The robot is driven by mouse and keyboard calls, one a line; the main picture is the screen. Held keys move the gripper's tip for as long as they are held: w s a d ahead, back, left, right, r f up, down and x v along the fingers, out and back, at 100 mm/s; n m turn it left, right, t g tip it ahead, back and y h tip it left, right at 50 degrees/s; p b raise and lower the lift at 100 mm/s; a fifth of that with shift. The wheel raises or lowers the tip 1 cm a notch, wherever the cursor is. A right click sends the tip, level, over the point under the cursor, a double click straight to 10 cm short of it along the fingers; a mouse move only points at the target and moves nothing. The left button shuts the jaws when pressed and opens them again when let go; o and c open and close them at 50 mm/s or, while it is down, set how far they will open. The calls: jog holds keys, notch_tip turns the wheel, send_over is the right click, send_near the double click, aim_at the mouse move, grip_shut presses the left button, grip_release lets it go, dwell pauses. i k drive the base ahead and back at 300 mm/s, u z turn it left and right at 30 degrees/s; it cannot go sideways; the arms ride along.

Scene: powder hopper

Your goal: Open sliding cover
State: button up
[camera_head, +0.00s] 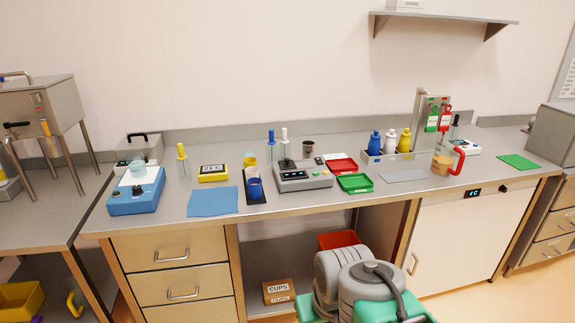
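A steel hopper-like box (45,100) on thin legs stands at the far left and is cut off by the picture's edge. A black handle (17,125) and a small orange part (45,127) are on its front. A handle (15,75) shows on its top. I cannot tell which part is the sliding cover or whether it is open. My arm's grey and green links show at the bottom, right of centre, far from the box. My gripper is not visible.
The long steel bench (290,210) holds a blue device (137,195), a grey device (303,177), bottles (374,143), trays (355,183) and an orange-handled jug (443,162). A cups box (279,291) and a red bin (338,240) are below.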

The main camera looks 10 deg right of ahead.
aim_at(289, 164)
jog(key=z, duration=0.1)
jog(key=i, duration=1.45)
jog(key=u, duration=0.6)
jog(key=i, duration=0.5)
